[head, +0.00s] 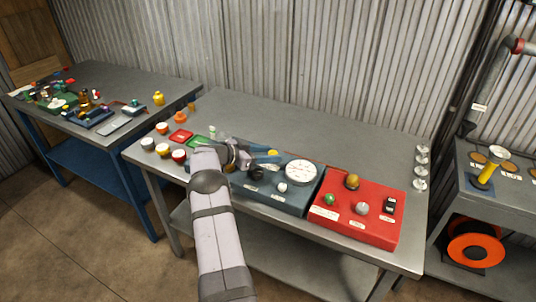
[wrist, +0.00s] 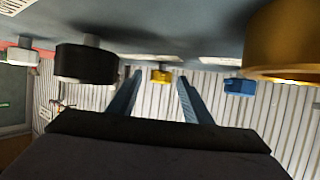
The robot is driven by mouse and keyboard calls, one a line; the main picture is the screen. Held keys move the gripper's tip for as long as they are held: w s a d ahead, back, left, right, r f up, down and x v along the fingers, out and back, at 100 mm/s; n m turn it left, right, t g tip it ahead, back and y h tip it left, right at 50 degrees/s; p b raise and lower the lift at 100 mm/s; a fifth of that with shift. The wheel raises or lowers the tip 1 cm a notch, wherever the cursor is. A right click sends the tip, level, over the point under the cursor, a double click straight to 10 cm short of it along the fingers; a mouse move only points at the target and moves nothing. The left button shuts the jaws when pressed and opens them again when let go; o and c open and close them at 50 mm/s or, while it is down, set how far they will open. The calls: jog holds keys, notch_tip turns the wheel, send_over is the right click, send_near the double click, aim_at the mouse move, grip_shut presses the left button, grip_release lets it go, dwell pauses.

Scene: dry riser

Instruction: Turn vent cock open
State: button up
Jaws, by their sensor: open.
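A dark blue-grey panel (head: 262,197) lies on the middle bench and carries several small fittings. Its labels are too small to read, so I cannot tell for sure which fitting is the vent cock. A small yellow fitting (head: 273,153) sits at its far side. In the wrist view the yellow fitting (wrist: 161,76) appears between my fingertips, apart from them. My gripper (head: 266,155) is open and empty over the panel, its two blue fingers spread; it also shows in the wrist view (wrist: 160,82). A black knob (wrist: 87,63) is left of the fingers there.
A white round gauge (head: 300,171) and a white knob (head: 282,187) are on the panel. A large brass part (wrist: 290,45) and a blue fitting (wrist: 238,87) are right of my fingers. A red panel (head: 330,222) with knobs stands to the right. The bench's back strip is clear.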

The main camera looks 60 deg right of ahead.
jog(key=shift+b+v, duration=1)
jog(key=shift+v, duration=2.7)
jog(key=shift+s+d, duration=0.1)
